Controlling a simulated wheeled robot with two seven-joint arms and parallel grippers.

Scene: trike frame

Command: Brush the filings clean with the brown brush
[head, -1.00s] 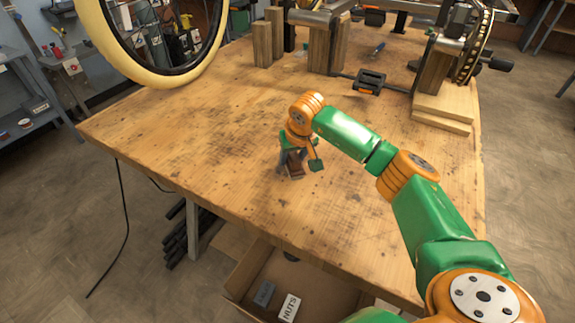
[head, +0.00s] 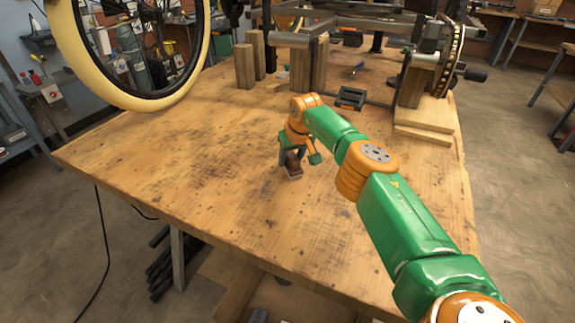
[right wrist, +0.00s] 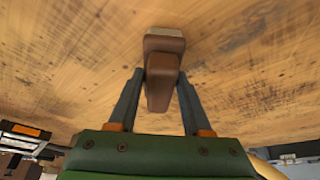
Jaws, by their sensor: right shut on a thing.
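The brown brush (head: 293,168) is in my right gripper (head: 290,160), low over the middle of the wooden workbench (head: 190,180). In the right wrist view the brush (right wrist: 163,70) sits between the two dark fingers (right wrist: 158,95), with its pale bristle end pointing away from the gripper. My right gripper is shut on it. I cannot tell if the bristles touch the bench top. Dark specks and stains mark the wood, and I cannot tell filings from stains. My left gripper is not in view.
A wheel with a cream tyre (head: 150,103) hangs over the back left of the bench. Wooden blocks (head: 244,66) and the trike frame (head: 345,25) stand at the back. A black pedal (head: 350,98) and stacked boards (head: 424,133) lie at the right. The front left is clear.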

